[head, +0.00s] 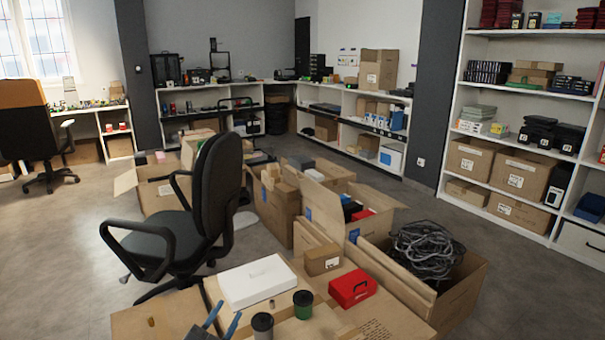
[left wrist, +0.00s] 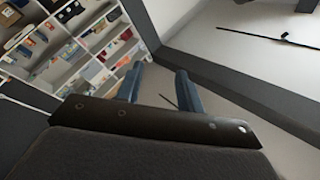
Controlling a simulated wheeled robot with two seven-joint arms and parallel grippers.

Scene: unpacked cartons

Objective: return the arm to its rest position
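My left gripper (head: 223,320) shows at the bottom of the head view, with its two blue fingers apart. In the left wrist view the same gripper (left wrist: 158,85) has a clear gap between its fingers and nothing held. It is just left of a dark-lidded cup (head: 262,327) on the cardboard surface in front of me; I cannot tell whether they touch. My right gripper is in neither view.
A white box (head: 254,281), a green cup (head: 302,304), a red case (head: 352,288) and a small carton (head: 322,259) are close by. An office chair (head: 190,215) stands behind at left. Open cartons, one with black cables (head: 425,250), crowd the right. Grey floor (head: 60,260) is clear at left.

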